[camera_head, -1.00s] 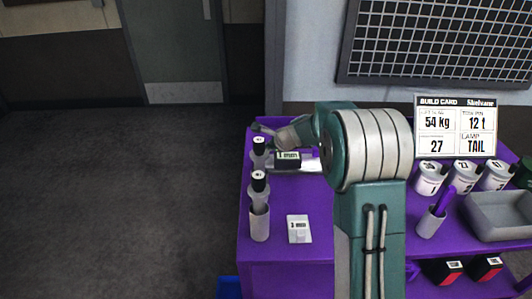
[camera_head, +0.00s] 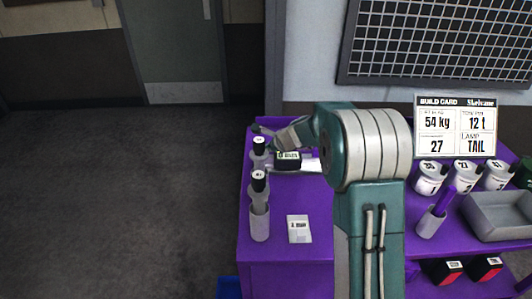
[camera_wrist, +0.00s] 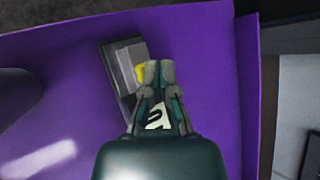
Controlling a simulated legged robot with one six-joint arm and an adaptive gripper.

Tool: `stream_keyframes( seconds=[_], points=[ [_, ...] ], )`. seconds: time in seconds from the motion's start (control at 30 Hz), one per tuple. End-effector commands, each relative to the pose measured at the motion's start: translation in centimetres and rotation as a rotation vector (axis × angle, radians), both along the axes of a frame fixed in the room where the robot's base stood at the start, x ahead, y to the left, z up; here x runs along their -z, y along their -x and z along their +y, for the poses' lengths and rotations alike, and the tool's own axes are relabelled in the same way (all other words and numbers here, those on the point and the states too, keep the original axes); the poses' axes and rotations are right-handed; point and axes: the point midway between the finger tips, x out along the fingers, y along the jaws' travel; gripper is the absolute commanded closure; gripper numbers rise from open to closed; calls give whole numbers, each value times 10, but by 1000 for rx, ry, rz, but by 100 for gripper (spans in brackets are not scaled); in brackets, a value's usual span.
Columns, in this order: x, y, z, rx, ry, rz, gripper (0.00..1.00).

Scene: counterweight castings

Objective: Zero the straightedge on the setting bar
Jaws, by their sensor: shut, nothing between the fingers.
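The straightedge's dark readout box (camera_head: 288,156) lies near the back left of the purple bench, with a pale bar (camera_head: 312,165) running right from it. I cannot tell the setting bar apart from that bar. In the wrist view, a grey device (camera_wrist: 118,70) with a yellow button (camera_wrist: 140,73) lies on the purple top. My gripper (camera_wrist: 160,66) is shut and empty over it, fingertips right beside the button. I cannot tell whether they touch it. A white label with dark figures (camera_wrist: 156,117) shows partly between the fingers. In the head view my arm partly hides this spot.
A small white card or block (camera_head: 299,229) lies in front. Labelled weights (camera_head: 430,178), a cup (camera_head: 431,222), a grey tray (camera_head: 500,215) and a build card (camera_head: 455,125) are at right.

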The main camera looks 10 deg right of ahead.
Motion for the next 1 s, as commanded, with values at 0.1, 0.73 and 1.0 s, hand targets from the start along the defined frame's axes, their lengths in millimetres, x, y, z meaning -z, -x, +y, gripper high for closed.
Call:
stream_keyframes(
  seconds=[0.1,0.73,1.0],
  points=[
    [-7,0,0,0,0,-2,100],
    [-26,0,0,-1,0,-3,100],
    [-49,0,0,-1,1,-3,100]
  ],
)
